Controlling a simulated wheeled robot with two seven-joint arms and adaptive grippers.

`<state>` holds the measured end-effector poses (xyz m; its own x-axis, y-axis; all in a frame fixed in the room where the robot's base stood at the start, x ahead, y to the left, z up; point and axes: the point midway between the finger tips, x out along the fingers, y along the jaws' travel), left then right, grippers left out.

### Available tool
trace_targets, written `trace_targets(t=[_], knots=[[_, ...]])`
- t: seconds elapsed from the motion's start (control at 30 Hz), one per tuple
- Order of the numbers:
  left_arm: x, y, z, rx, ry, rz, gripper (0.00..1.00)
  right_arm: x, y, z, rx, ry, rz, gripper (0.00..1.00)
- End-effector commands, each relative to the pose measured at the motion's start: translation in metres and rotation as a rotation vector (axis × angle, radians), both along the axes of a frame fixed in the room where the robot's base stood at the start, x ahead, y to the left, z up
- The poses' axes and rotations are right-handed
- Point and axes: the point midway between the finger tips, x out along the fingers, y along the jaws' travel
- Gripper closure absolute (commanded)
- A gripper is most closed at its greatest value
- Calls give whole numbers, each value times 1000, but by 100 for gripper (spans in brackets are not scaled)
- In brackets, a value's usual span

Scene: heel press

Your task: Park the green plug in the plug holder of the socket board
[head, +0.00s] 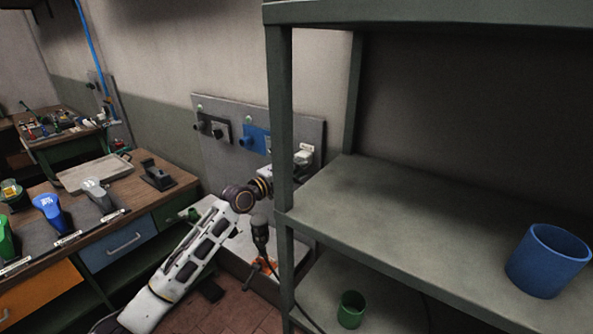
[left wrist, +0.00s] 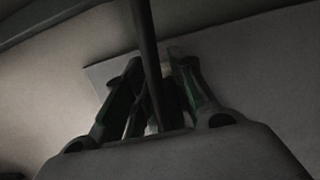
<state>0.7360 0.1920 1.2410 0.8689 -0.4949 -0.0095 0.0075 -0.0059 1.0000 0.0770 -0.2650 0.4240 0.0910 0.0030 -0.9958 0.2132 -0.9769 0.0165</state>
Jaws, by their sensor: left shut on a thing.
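The grey socket board (head: 235,155) is on the wall, partly hidden by the shelf post. It carries a black fitting (head: 213,128) and a blue fitting (head: 255,139). A pale piece (head: 304,156) shows right of the post; I cannot tell whether it is a board fitting. My left gripper (head: 274,171) is in front of the board's lower right part, its fingers mostly hidden by the post. In the left wrist view it (left wrist: 158,75) is shut on the green plug (left wrist: 187,85), seen only as dim green between dark fingers. My right gripper is out of view.
The shelf post (head: 281,130) stands close to my left gripper. A blue cup (head: 548,260) is on the shelf (head: 420,205) and a green cup (head: 351,309) is below. A workbench (head: 150,187) with several tools stands left. A dark upright thing (head: 260,235) stands below my wrist.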

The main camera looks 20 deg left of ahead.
Motion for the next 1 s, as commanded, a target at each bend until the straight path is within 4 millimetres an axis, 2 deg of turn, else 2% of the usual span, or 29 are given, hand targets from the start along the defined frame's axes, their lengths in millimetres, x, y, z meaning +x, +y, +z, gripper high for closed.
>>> trace_targets(t=[0.57,0.6,0.77,0.8,1.0], knots=[[7,-2,0,0,0,0,100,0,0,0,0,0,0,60],[7,-2,0,0,0,0,74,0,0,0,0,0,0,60],[7,-2,0,0,0,0,53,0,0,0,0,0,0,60],[7,-2,0,0,0,0,50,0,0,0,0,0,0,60],[7,-2,0,0,0,0,50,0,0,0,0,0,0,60]])
